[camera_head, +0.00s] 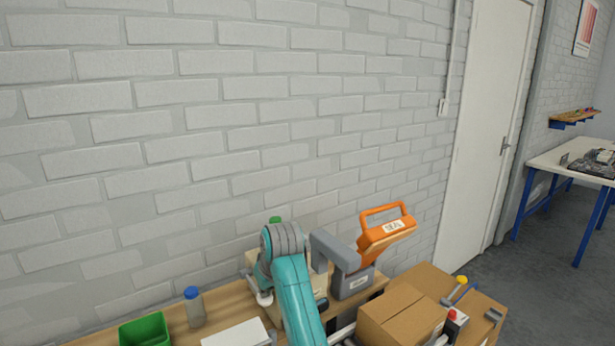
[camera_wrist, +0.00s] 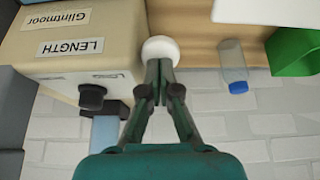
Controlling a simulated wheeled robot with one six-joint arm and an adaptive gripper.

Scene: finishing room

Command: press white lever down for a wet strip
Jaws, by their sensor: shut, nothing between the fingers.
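A round white knob, the white lever's end (camera_wrist: 160,49), shows at the side of a beige dispenser (camera_wrist: 95,30) in the wrist view. The dispenser carries labels reading "Glintmoor" and "LENGTH" and a black dial (camera_wrist: 92,97). My gripper (camera_wrist: 159,66) is shut and empty, its tips right at the white knob and overlapping it in the picture. I cannot tell whether they touch. The rest of the lever is hidden. In the head view part of the beige dispenser (camera_head: 252,258) shows behind my teal arm, which hides most of it. No wet strip is clearly visible.
A blue-capped bottle (camera_head: 195,307) and a green bin (camera_head: 146,331) stand left on the wooden bench. An orange-handled sealer (camera_head: 385,232) and a cardboard box (camera_head: 402,315) are to the right. A brick wall (camera_head: 200,120) is close behind.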

